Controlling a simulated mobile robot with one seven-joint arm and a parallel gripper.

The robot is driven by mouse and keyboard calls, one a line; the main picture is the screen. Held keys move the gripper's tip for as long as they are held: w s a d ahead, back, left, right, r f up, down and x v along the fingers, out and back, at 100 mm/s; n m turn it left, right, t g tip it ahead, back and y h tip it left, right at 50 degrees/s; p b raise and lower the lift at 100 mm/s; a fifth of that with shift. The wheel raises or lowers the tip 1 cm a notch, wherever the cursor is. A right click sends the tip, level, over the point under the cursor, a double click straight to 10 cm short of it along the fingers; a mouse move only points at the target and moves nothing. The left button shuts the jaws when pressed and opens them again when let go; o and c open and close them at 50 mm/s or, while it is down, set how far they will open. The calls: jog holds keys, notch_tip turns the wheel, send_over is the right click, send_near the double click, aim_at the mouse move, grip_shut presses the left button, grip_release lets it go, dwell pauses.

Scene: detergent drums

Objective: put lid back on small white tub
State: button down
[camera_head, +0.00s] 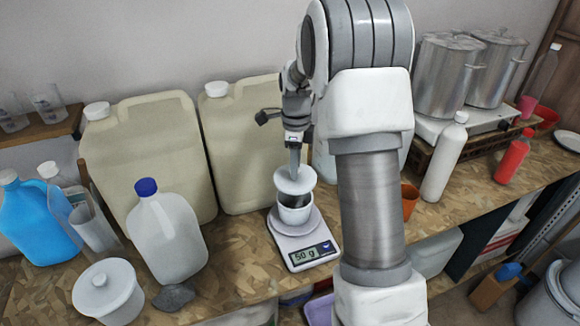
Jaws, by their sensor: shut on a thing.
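The small white tub (294,213) stands on a kitchen scale (302,250) whose display reads 50 g. A dark gap or dark contents show at the tub's mouth. The white lid (296,181) is above the tub, slightly tilted, with dark space visible between its front edge and the rim. My gripper (295,158) points down and is shut on the lid from above. Whether the lid's back edge touches the tub is hidden.
Two big beige canisters (150,150) stand behind. An orange cup (409,200) and white bottle (444,160) are right, partly beyond my arm.

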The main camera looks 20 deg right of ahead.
aim_at(295, 182)
jog(key=shift+f+b, duration=1.8)
jog(key=shift+f, duration=1.1)
jog(key=shift+f, duration=0.15)
grip_release()
dwell(0.5)
jog(key=shift+r+p, duration=2.5)
jog(key=shift+r, duration=1.05)
